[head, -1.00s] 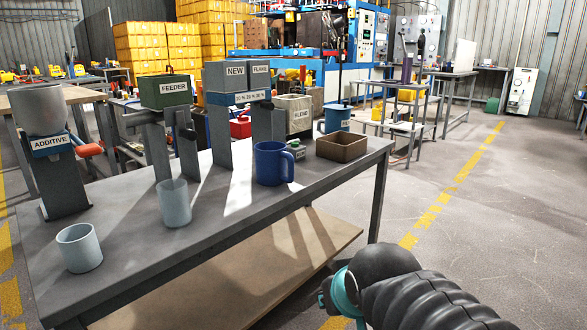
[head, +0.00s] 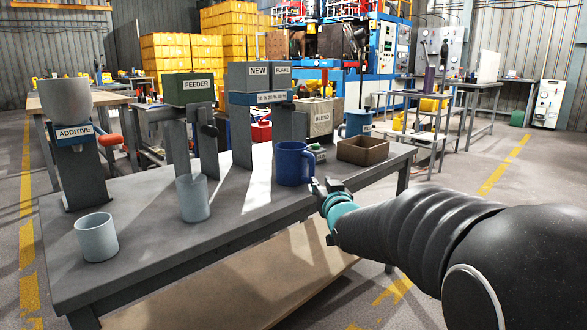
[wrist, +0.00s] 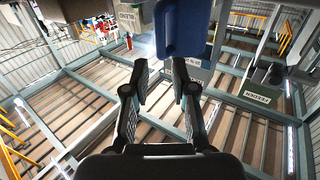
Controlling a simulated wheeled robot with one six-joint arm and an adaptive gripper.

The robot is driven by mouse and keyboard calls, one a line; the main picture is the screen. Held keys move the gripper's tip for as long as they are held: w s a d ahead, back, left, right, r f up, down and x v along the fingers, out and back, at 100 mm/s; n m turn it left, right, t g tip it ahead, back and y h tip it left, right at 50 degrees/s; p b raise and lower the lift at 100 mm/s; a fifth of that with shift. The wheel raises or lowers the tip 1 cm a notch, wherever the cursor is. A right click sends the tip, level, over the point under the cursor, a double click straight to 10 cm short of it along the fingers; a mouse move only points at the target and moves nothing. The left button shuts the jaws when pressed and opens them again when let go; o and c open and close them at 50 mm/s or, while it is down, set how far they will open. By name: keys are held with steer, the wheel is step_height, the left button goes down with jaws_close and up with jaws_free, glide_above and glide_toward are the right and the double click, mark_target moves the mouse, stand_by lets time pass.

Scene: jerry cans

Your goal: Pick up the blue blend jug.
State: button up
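The blue jug (head: 293,164) stands upright on the grey workbench (head: 150,225), its handle facing right. My gripper (head: 327,190) is just right of it and nearer the camera, beside the handle side. The jug also shows large at the top of the wrist view (wrist: 183,30), beyond my gripper's fingertips (wrist: 164,82). The fingers are apart with nothing between them. Whether a finger touches the jug cannot be told.
A brown open box (head: 363,151) and a lighter blue labelled jug (head: 357,124) stand to the right. A BLEND bin (head: 321,118) is behind. Two pale cups (head: 97,238) (head: 193,199) and the FEEDER stand (head: 189,88) are left. The bench's front strip is clear.

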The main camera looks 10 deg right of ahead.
mark_target(312, 171)
steer(key=w, duration=0.6)
steer(key=w+p, duration=0.1)
steer(key=w, duration=0.4)
steer(key=shift+w+a+f, duration=0.1)
steer(key=shift+w+a, duration=0.1)
steer(key=shift+w, duration=0.15)
jaws_close()
